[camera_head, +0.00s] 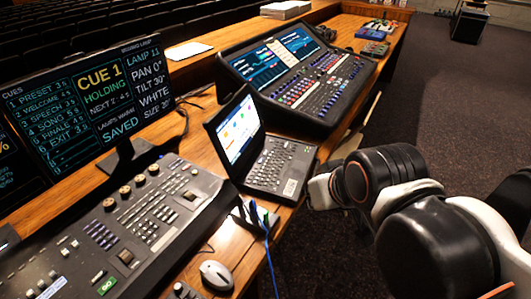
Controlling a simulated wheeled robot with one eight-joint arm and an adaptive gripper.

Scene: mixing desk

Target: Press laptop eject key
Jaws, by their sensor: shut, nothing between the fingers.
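The laptop (276,168) stands open on the wooden desk, its lit screen (238,130) tilted back and its dark keyboard facing up. Its keys are too small to read, so I cannot pick out the eject key. My gripper (321,190) is shut and empty just off the laptop's right edge, partly hidden by my own arm. I cannot tell its exact height above the desk or whether it touches the laptop's edge.
A large mixing console (310,85) stands behind the laptop. A lighting desk (120,235) and cue monitor (95,95) are at left. A mouse (216,275) and blue cable (267,245) lie in front. Dark carpet (445,90) is open at right.

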